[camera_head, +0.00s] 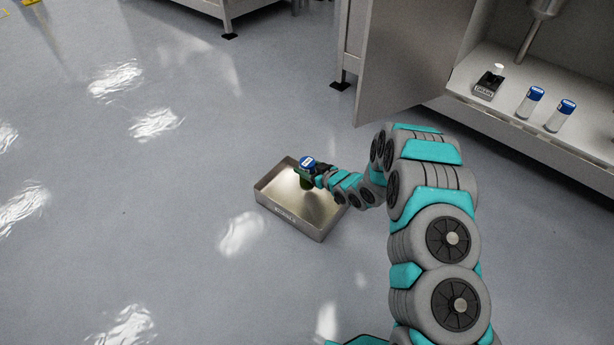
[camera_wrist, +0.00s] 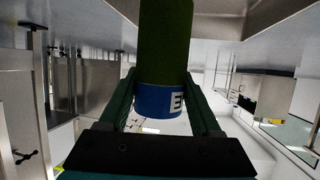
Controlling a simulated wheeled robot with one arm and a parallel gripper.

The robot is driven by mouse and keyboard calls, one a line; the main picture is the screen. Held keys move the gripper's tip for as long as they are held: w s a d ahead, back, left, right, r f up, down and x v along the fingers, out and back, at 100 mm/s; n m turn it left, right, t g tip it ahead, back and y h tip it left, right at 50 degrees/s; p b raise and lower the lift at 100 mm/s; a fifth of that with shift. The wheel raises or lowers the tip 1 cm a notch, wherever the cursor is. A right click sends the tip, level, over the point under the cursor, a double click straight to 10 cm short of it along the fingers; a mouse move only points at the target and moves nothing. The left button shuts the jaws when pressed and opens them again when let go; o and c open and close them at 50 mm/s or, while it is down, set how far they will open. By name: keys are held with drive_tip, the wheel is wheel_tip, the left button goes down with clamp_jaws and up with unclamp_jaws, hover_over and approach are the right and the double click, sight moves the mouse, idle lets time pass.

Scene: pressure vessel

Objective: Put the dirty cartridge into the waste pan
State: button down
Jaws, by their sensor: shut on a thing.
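The dirty cartridge (camera_head: 305,181) has a dark green body and a blue cap. My gripper (camera_head: 314,173) is shut on it and holds it upright, cap up, over the waste pan (camera_head: 285,216). The pan is a shallow, open metal tray on the floor with a label on its front wall.
A cabinet with an open door (camera_head: 412,60) stands at the upper right. The floor left of the pan is clear.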

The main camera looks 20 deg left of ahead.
drive_tip(key=shift+f, duration=1.8)
drive_tip(key=shift+f, duration=0.2)
drive_tip(key=shift+c, duration=0.4)
unclamp_jaws()
drive_tip(key=shift+r, duration=0.2)
drive_tip(key=shift+s+d+r, duration=0.1)
drive_tip(key=shift+d+r, duration=0.05)
drive_tip(key=shift+d, duration=0.15)
drive_tip(key=v, duration=1.1)
drive_tip(key=shift+s+d+p, duration=0.15)
drive_tip(key=shift+p, duration=0.2)
